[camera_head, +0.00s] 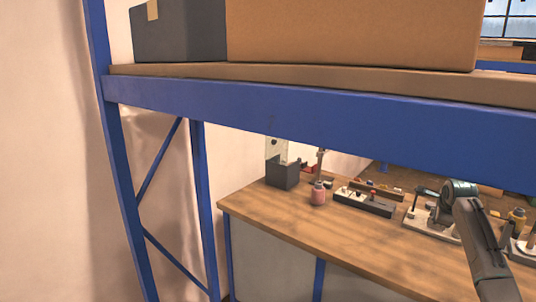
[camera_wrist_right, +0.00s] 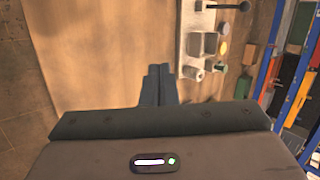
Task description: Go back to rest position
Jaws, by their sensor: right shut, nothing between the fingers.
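In the right wrist view my right gripper (camera_wrist_right: 157,84) has its two dark fingers together, with nothing between them. Beyond the fingers is a bare wooden surface (camera_wrist_right: 105,60). A pale fixture (camera_wrist_right: 195,45) with several small parts lies to the right of the fingers, apart from them. In the head view the right gripper's fingers cannot be made out. My left gripper is in neither view.
A blue rack (camera_head: 300,120) crosses the head view, bearing a cardboard box (camera_head: 350,32) and a dark box (camera_head: 180,35). Beyond it, a wooden workbench (camera_head: 330,235) holds a pink bottle (camera_head: 318,196), a black container (camera_head: 282,176) and a dark tray (camera_head: 362,203). The bench's front left is clear.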

